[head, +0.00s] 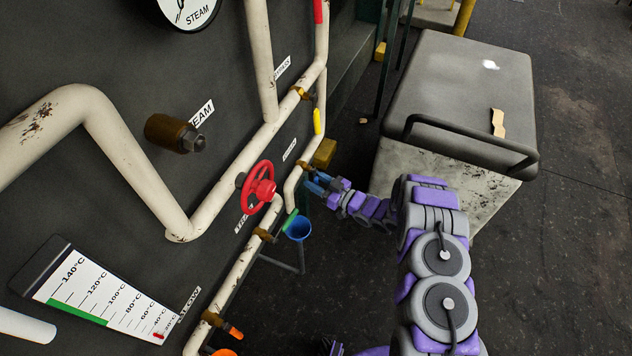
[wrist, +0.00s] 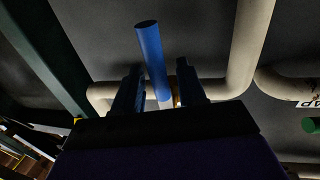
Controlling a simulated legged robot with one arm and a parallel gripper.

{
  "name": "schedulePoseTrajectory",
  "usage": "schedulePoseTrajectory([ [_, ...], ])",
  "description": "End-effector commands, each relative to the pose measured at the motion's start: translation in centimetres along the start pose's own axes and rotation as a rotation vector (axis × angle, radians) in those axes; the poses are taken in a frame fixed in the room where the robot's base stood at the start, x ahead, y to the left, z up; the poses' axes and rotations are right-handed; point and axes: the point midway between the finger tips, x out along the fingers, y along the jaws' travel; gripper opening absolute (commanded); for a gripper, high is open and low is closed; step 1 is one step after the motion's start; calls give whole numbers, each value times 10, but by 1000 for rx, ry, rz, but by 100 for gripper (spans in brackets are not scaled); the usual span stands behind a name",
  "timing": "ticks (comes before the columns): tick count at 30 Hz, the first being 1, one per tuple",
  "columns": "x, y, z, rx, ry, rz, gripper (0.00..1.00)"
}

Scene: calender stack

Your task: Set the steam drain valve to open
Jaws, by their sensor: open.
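A valve with a blue lever handle (wrist: 150,55) shows in the wrist view, on a pale pipe against a dark panel. The handle stands between the two fingers of my gripper (wrist: 160,86); the left finger is close to it, and contact cannot be told. My gripper is open. In the head view my gripper (head: 315,184) reaches the lower pipe from the right, at a brass valve body (head: 304,166). The gripper largely hides the handle there. The small label (head: 289,150) above this pipe is too small to read, so I cannot confirm it is the steam drain valve.
A red handwheel (head: 263,188) and a green lever (head: 290,219) over a blue funnel (head: 299,229) lie close on the left. A yellow lever (head: 317,120) is above, an orange one (head: 235,333) below.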

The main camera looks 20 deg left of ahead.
Motion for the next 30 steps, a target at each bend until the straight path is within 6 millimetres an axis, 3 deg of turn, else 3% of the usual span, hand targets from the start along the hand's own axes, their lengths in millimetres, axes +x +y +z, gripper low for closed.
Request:
schedulePoseTrajectory([
  [8, 0, 0, 0, 0, 1, 0, 39],
  [20, 0, 0, 0, 0, 1, 1, 0],
  [30, 0, 1, 0, 1, 1, 2, 0],
])
